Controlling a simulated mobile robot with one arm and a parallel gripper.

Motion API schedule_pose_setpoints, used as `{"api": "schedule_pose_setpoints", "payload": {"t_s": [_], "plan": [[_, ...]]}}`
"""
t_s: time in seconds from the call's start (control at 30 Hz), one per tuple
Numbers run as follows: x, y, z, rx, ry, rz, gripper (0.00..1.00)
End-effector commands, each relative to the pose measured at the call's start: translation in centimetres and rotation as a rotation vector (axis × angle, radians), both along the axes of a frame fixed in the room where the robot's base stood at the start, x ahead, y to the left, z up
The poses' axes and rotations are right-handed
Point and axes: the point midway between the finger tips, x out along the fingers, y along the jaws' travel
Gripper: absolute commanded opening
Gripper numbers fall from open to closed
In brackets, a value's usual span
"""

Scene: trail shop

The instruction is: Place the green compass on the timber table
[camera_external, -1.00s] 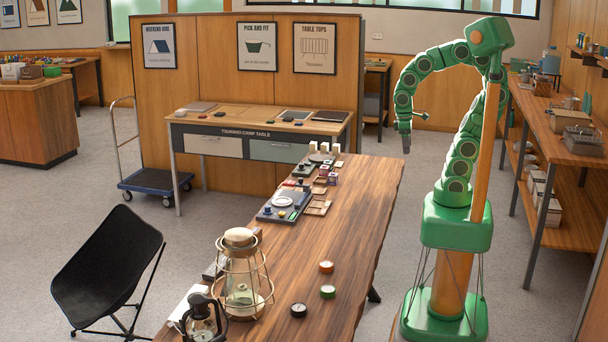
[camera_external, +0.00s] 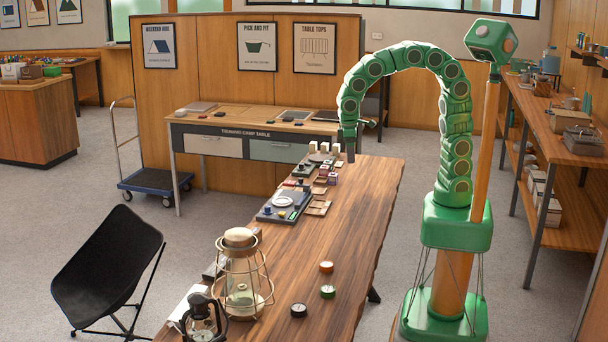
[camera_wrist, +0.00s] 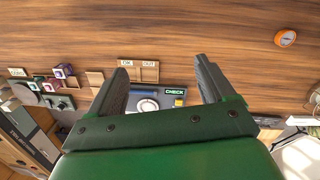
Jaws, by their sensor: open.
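The green compass (camera_external: 328,291) lies flat toward the near end of the long wooden-topped bench (camera_external: 345,235). The orange compass (camera_external: 326,267) lies just behind it and the black compass (camera_external: 298,310) nearer the front. The camp table (camera_external: 250,123), with a light timber top, stands at the back; I cannot tell which wooden surface is the task's timber table. My gripper (camera_external: 349,157) hangs over the bench's far end, open and empty. In the wrist view, my gripper (camera_wrist: 161,80) spreads over the bench's small goods; the orange compass (camera_wrist: 285,39) shows, the green one does not.
A black chair (camera_external: 105,262) stands left. The bench's middle right is clear.

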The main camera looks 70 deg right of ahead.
Motion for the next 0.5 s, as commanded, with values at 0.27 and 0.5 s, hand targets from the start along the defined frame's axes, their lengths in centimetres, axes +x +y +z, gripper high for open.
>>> {"api": "schedule_pose_setpoints", "payload": {"t_s": [0.27, 0.5], "plan": [[3.5, 7.6, -1.9, -0.002, -0.016, 0.067, 0.82], [5.3, 14.6, -3.9, 0.002, -0.030, 0.125, 0.82]]}}
